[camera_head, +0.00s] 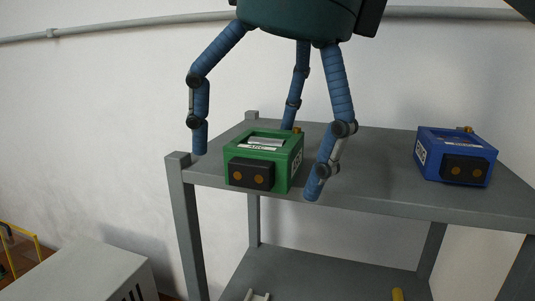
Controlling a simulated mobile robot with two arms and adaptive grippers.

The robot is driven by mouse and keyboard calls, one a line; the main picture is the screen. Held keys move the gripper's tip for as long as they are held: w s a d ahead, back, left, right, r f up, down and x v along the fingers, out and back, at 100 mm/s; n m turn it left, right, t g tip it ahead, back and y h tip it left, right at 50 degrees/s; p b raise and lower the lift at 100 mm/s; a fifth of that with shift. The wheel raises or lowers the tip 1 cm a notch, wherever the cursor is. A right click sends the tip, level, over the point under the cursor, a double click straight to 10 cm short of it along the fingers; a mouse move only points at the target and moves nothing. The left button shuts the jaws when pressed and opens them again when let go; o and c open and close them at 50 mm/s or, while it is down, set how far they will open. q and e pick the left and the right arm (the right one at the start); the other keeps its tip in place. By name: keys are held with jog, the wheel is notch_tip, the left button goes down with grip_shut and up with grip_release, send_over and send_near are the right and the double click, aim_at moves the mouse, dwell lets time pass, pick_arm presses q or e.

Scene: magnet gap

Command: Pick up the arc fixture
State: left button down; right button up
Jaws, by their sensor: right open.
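A green box-shaped fixture (297,163) sits on the grey shelf top. It has a dark front block with two orange-brown round spots, and a white top label that seems to read ARC. My right gripper (256,172) hangs over it from above, with its blue jointed fingers spread wide. One finger is left of the green fixture, one is at its right front, and one is behind it. The gripper is open and holds nothing. I cannot tell if any finger touches the fixture. My left gripper is not in view.
A similar blue fixture (428,148) stands at the right of the grey shelf top (370,176). The surface between the two fixtures is clear. A lower shelf (325,277) holds a small yellow item (397,294). A pale cabinet (85,272) stands at lower left, and a wall is behind.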

jog(key=shift+a, duration=0.1)
jog(key=c, duration=1.9)
jog(key=shift+c, duration=0.2)
jog(key=shift+r, duration=0.15)
jog(key=shift+c, duration=0.2)
